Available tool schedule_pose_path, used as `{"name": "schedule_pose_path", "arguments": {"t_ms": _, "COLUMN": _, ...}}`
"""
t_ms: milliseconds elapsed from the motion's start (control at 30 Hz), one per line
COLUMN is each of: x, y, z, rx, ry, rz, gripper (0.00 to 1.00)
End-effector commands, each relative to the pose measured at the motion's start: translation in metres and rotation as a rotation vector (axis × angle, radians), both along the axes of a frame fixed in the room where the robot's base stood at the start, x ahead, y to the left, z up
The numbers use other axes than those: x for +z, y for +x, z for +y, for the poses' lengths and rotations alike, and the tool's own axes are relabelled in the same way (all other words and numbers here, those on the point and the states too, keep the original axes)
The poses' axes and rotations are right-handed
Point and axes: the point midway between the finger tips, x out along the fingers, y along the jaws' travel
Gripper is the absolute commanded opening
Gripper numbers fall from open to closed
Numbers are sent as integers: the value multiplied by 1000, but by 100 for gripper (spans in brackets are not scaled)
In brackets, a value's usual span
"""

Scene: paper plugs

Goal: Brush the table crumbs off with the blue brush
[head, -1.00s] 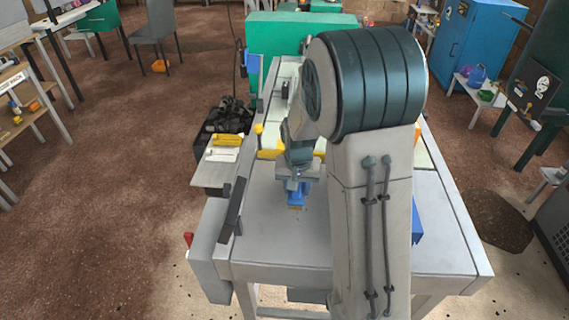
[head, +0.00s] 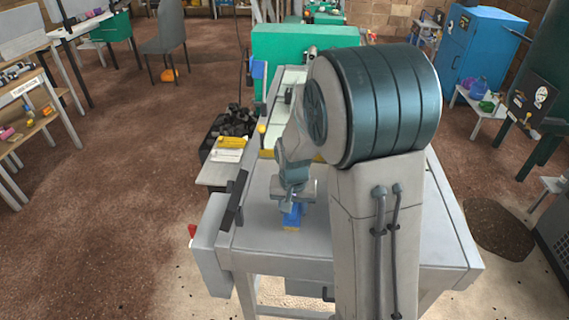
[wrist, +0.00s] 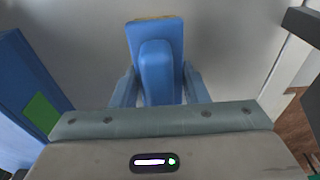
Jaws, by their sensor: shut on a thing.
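The blue brush (head: 292,214) is upright, with its tan bristles down at the grey table top (head: 258,232), left of my arm in the head view. I cannot tell whether the bristles touch the table. My gripper (head: 293,203) is shut on its handle from above. In the wrist view the brush (wrist: 156,50) shows between the two fingers of my gripper (wrist: 158,86), with a thin tan edge at its far end. No crumbs can be made out on the table in either view; my arm hides much of the top.
A blue box-like thing with a green patch (wrist: 40,112) stands left of my gripper in the wrist view. A dark bar (head: 234,200) lies along the table's left edge. A yellow item (head: 233,142) lies beyond it on a side shelf. The table's front left is clear.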

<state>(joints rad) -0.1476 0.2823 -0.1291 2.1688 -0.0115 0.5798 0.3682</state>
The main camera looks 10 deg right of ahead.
Motion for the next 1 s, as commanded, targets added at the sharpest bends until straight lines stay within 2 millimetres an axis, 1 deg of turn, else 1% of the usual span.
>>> {"name": "schedule_pose_path", "arguments": {"t_ms": 67, "x": -1, "y": -2, "z": 2, "rx": -2, "ry": 1, "rz": 1, "gripper": 19}}
{"name": "schedule_pose_path", "arguments": {"t_ms": 133, "x": 7, "y": -2, "z": 1, "rx": -3, "ry": 0, "rz": 1, "gripper": 19}}
{"name": "schedule_pose_path", "arguments": {"t_ms": 200, "x": 26, "y": -1, "z": 2, "rx": -3, "ry": 1, "rz": -5, "gripper": 19}}
{"name": "schedule_pose_path", "arguments": {"t_ms": 267, "x": 29, "y": -2, "z": 2, "rx": -1, "ry": 0, "rz": 0, "gripper": 19}}
{"name": "schedule_pose_path", "arguments": {"t_ms": 700, "x": 69, "y": -2, "z": 1, "rx": -4, "ry": 0, "rz": -2, "gripper": 19}}
{"name": "schedule_pose_path", "arguments": {"t_ms": 833, "x": 79, "y": -2, "z": -1, "rx": -6, "ry": -1, "rz": -1, "gripper": 19}}
{"name": "schedule_pose_path", "arguments": {"t_ms": 1000, "x": 83, "y": -2, "z": -1, "rx": -7, "ry": 0, "rz": 0, "gripper": 19}}
